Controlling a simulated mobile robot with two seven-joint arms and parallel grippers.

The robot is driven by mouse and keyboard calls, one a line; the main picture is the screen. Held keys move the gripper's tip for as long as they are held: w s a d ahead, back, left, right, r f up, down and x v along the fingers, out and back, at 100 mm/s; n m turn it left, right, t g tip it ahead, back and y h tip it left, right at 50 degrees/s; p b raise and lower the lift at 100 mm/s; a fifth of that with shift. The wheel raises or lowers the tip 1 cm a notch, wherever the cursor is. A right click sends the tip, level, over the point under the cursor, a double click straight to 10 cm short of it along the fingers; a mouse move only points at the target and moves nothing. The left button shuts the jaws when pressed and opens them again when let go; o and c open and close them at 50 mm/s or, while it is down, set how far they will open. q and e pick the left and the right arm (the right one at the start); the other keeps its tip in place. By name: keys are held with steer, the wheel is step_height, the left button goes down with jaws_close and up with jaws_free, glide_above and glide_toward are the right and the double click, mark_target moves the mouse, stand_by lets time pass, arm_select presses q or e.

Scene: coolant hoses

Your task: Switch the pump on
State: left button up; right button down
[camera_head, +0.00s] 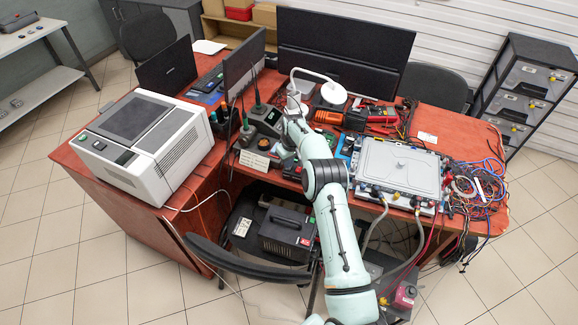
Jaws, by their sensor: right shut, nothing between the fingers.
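A grey metal cold plate or lidded unit (400,168) lies on the right part of the desk. My left gripper is out of view.
A white printer-like machine (145,145) fills the desk's left wing. Tangled cables (478,190) hang over the right edge. Tiled floor is free at lower left and lower right.

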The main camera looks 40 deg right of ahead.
steer(key=shift+f, duration=0.6)
steer(key=shift+r, duration=3.55)
